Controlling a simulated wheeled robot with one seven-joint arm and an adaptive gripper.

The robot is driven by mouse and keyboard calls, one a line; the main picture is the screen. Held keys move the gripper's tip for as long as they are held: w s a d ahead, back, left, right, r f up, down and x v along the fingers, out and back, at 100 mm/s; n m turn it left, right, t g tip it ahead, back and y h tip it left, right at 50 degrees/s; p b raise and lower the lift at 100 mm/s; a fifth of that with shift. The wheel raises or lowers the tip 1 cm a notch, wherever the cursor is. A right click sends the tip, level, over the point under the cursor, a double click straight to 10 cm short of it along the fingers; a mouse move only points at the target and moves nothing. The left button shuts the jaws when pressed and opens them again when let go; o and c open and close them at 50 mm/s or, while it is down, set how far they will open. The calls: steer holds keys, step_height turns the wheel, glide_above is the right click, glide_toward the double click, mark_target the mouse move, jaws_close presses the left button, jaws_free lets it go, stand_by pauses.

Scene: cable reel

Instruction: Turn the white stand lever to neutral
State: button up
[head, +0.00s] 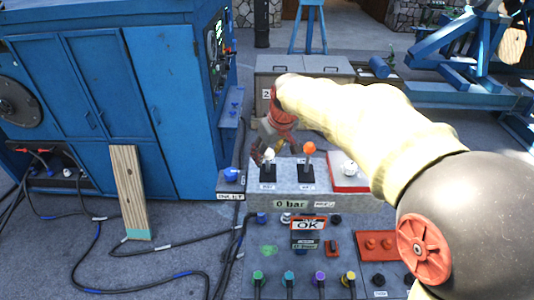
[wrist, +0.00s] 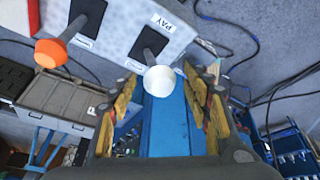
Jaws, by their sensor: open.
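The white stand lever (head: 269,155) stands on the grey control stand, its white ball knob up on a dark slotted plate. The orange-knobbed lever (head: 309,149) stands to its right. My gripper (head: 266,146) is open and reaches down at the white lever from behind it. In the wrist view the white knob (wrist: 163,80) shows between the open fingertips (wrist: 172,82), with a gap on each side; I cannot tell whether it touches anything. The orange knob (wrist: 49,53) is left of the fingers there. A label reading PAY (wrist: 162,20) is beside the white lever's plate.
A white knob on a red plate (head: 347,184) is right of the levers. A lower panel (head: 273,248) carries an OK display and several coloured connectors. A blue cabinet (head: 100,110) stands left, with a leaning plank (head: 128,190). Cables cross the floor. A grey crate (head: 335,68) is behind.

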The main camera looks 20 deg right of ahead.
steer(key=shift+w+f, duration=0.25)
steer(key=shift+f, duration=0.3)
steer(key=c, duration=0.4)
jaws_close()
